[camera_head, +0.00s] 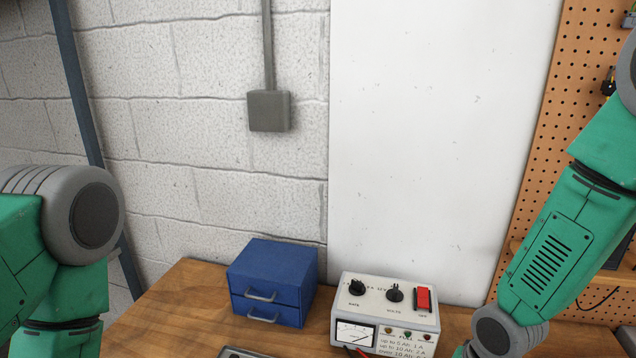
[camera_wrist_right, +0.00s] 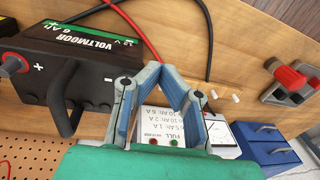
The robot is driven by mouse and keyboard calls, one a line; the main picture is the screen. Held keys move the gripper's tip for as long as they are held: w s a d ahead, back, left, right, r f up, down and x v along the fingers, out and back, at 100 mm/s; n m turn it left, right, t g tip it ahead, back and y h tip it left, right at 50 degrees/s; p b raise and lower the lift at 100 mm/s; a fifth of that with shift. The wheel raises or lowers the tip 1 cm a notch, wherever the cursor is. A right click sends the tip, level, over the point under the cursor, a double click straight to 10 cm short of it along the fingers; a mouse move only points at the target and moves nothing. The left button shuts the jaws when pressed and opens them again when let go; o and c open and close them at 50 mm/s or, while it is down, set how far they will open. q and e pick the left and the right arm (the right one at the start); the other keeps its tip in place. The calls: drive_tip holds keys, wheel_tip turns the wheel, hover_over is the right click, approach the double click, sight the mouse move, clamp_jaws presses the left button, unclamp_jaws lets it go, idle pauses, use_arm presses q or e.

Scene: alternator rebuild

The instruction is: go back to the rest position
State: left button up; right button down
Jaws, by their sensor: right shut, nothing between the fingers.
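My right gripper (camera_wrist_right: 162,70) shows in the wrist view with its two blue-grey fingers angled in and their tips together, nothing between them. It is over the bench, with the battery charger (camera_wrist_right: 158,122) partly behind the fingers. In the head view my right arm comes down from the upper right, and its gripper is below the picture edge. My left arm shows at the far left of the head view; its gripper is out of the picture.
A black battery (camera_wrist_right: 90,50) stands close left of my right fingers, with red and black cables (camera_wrist_right: 128,20) nearby. A red-handled clamp (camera_wrist_right: 290,80) is at right. In the head view, the charger (camera_head: 385,305) stands beside a blue drawer box (camera_head: 272,280) on the wooden bench (camera_head: 170,310).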

drive_tip(key=s+d+f, duration=0.2)
drive_tip(key=s+f, duration=0.2)
drive_tip(key=s, duration=0.4)
drive_tip(key=s+d+f+n+h, duration=0.1)
drive_tip(key=s+d+f, duration=0.1)
drive_tip(key=s+f, duration=0.35)
drive_tip(key=s+d+f, duration=0.2)
drive_tip(key=s, duration=0.7)
use_arm(q)
wheel_tip(320, 180, down, 19)
drive_tip(key=b, duration=1.9)
drive_tip(key=shift+s, duration=0.15)
drive_tip(key=shift+c, duration=0.7)
use_arm(e)
wheel_tip(320, 180, down, 18)
drive_tip(key=w+n, duration=0.1)
drive_tip(key=w, duration=0.1)
drive_tip(key=shift+a+n, duration=0.3)
drive_tip(key=shift+a, duration=0.1)
